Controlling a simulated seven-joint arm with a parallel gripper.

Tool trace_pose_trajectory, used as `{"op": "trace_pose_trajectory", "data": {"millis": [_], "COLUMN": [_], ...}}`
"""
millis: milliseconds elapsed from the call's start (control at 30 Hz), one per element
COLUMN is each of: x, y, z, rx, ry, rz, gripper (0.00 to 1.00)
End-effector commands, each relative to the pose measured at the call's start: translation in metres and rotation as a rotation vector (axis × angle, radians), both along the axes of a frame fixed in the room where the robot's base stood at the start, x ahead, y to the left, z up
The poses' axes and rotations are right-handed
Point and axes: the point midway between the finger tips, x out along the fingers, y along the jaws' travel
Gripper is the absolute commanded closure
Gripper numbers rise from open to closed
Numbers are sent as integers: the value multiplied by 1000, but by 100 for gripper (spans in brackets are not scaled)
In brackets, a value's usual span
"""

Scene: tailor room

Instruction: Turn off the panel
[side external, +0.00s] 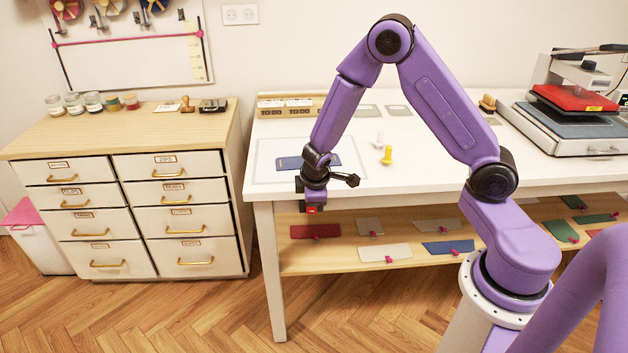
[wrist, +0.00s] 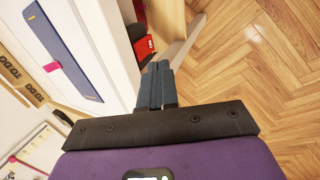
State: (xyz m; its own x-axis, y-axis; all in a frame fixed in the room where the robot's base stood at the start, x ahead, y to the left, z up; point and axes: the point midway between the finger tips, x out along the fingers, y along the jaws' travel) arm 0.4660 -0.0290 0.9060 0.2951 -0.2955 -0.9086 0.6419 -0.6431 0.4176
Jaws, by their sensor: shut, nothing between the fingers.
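My gripper (side external: 313,196) points down in front of the left part of the white table's front edge. In the wrist view its two blue-grey fingers (wrist: 157,70) are together with nothing between them. A small black and red unit (side external: 312,209) shows just below the gripper, at the table's front edge. In the wrist view a red part with pale marks (wrist: 143,47) lies just beyond the fingertips, beside the white edge. This may be the panel. Its switch is not clear, its on or off state cannot be read, and I cannot tell whether the fingers touch it.
The white table (side external: 440,170) carries a dark blue flat piece (side external: 290,163), yellow and white pegs, and a red-topped press (side external: 572,98) at right. Its lower shelf (side external: 345,262) holds several tagged swatches. A drawer cabinet (side external: 130,150) stands left. Floor in front is clear.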

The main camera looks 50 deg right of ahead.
Motion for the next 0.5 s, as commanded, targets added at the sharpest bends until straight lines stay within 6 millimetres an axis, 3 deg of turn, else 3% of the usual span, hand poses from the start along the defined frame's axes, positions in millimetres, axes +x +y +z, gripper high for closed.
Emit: {"op": "trace_pose_trajectory", "data": {"millis": [300,500], "x": [-5,-8], "y": [6,8], "z": [45,62], "rx": [1,-1], "ry": [-4,-2], "rz": [-1,1], "gripper": [100,100]}}
